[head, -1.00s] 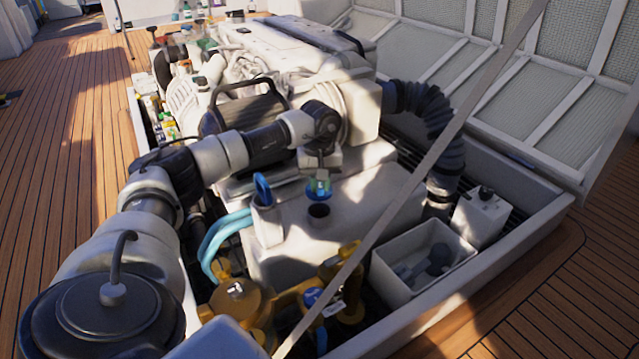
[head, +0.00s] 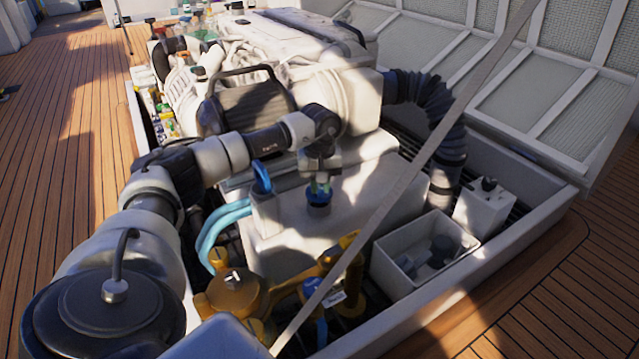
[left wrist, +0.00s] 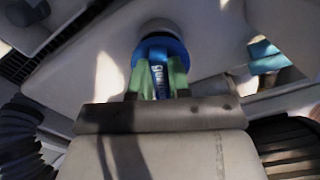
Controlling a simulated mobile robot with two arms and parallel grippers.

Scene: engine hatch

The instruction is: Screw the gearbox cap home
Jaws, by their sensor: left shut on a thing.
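The blue gearbox cap (head: 318,197) is at the filler opening on top of the pale gearbox housing (head: 285,235). My left gripper (head: 319,182) is shut on the cap from above. In the left wrist view the green fingertips (left wrist: 155,78) sit on either side of the cap's lettered grip, and the blue rim (left wrist: 161,46) lies against a pale round neck (left wrist: 163,27). The cap covers the opening, so I cannot tell how far its thread is engaged. My right gripper is not in view.
A blue-handled dipstick (head: 261,177) and light blue hoses (head: 222,228) are left of the cap. Yellow pipework (head: 235,295) is in front. A black corrugated hose (head: 447,150), an open white bin (head: 377,262) and a white bottle (head: 484,212) are to the right. A slanting strut (head: 400,200) crosses the view.

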